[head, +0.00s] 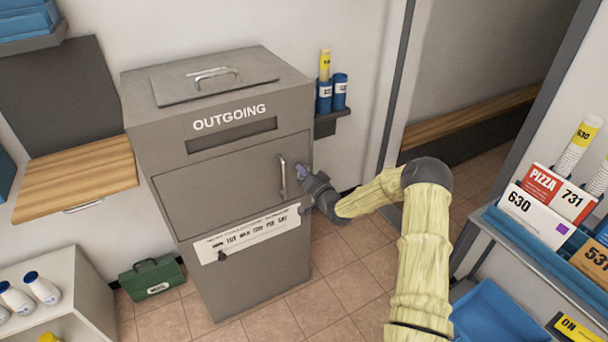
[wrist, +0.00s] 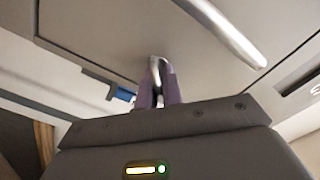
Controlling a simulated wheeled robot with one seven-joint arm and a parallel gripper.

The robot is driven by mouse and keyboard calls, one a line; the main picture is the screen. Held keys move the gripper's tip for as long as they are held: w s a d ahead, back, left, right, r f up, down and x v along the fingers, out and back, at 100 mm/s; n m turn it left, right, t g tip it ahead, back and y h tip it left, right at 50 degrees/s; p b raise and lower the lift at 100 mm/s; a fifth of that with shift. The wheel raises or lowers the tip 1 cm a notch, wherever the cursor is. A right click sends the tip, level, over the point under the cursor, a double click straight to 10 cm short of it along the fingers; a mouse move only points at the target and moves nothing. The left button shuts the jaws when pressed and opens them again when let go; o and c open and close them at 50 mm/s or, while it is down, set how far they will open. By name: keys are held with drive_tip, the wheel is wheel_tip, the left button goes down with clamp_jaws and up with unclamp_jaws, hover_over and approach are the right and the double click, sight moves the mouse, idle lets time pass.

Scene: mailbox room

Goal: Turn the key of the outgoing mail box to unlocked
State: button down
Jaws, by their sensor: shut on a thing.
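The grey outgoing mail box (head: 238,200) stands upright against the wall, with its front door (head: 225,185) closed. A silver handle (head: 283,175) is on the door's right side; it also shows in the wrist view (wrist: 228,33). My gripper (head: 301,171) is at the door's right edge, just right of the handle. In the wrist view its purple fingers (wrist: 158,88) are shut on a small silver key (wrist: 155,63) at the door front. The lock behind the key is hidden by the fingers, and the key's exact angle cannot be told.
A small shelf with blue and yellow tubes (head: 325,80) is on the wall right of the box. A wooden ledge (head: 75,178) is at left, and a green toolbox (head: 151,278) sits on the floor. A mail rack (head: 545,240) stands at right.

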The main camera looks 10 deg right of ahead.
drive_tip(key=m+b, duration=0.1)
drive_tip(key=m, duration=0.3)
drive_tip(key=shift+d+f+m, duration=0.1)
drive_tip(key=shift+f+m, duration=0.05)
drive_tip(key=shift+m, duration=0.25)
drive_tip(key=m+b, duration=0.1)
drive_tip(key=m, duration=0.3)
drive_tip(key=shift+m, duration=0.3)
drive_tip(key=c, duration=1.6)
unclamp_jaws()
drive_tip(key=shift+o, duration=0.2)
drive_tip(key=v, duration=1.7)
drive_tip(key=shift+s, duration=0.15)
